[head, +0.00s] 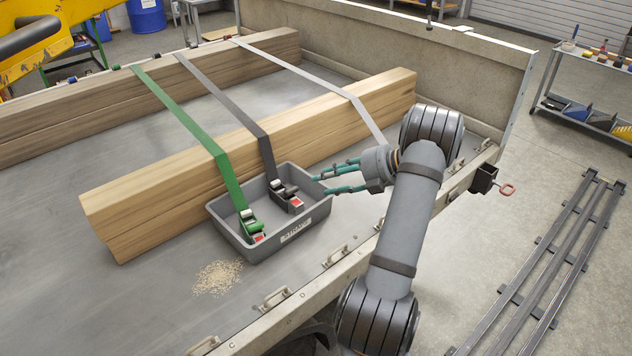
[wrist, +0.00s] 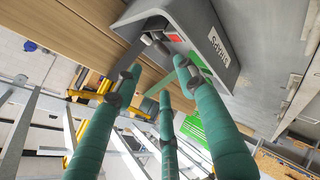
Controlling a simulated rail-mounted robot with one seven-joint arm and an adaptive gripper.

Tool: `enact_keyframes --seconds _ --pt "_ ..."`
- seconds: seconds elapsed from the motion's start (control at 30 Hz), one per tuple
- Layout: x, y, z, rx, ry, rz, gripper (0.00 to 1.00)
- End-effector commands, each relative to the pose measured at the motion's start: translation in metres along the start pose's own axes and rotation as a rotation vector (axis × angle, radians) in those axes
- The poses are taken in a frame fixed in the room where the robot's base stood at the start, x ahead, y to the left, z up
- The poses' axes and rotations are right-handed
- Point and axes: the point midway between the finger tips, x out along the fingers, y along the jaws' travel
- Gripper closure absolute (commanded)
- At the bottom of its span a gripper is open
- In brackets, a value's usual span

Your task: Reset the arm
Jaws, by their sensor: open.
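My gripper (head: 321,185) is open, with teal fingers pointing left at the right rim of a grey bin (head: 222,228). Nothing shows between the fingers. In the wrist view the fingers (wrist: 157,80) spread below the bin (wrist: 228,75), apart from each other. The bin stands on the trailer bed against the front timber. A green strap (head: 190,122) and a dark grey strap (head: 222,93) run over the timbers, with their ratchet buckles (head: 252,226) in the bin. I cannot tell whether a fingertip touches the bin.
A light grey strap (head: 310,78) crosses the timber (head: 165,185) behind my gripper. Sawdust (head: 218,277) lies in front of the bin. The trailer side rail (head: 285,310) with tie-down handles runs below my arm. Metal rails (head: 550,265) lie on the floor at right.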

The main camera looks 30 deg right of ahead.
Motion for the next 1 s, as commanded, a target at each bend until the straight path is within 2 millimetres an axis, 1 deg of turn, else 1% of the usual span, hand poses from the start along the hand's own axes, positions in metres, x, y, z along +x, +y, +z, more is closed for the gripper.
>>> enact_keyframes --seconds 0.1,0.2,0.43,0.53,0.67,1.0 --pt "-0.006 0.0 0.0 0.0 0.0 0.0 0.6" --pt "-0.008 0.0 0.0 0.0 0.0 0.0 0.6" --pt "-0.007 0.0 0.0 0.0 0.0 0.0 0.6" --pt "-0.002 0.0 -0.001 0.0 0.002 0.0 0.6" --pt "0.013 -0.001 -0.001 0.0 0.004 -0.001 0.6" --pt "0.077 -0.001 -0.001 0.001 0.004 -0.001 0.6"
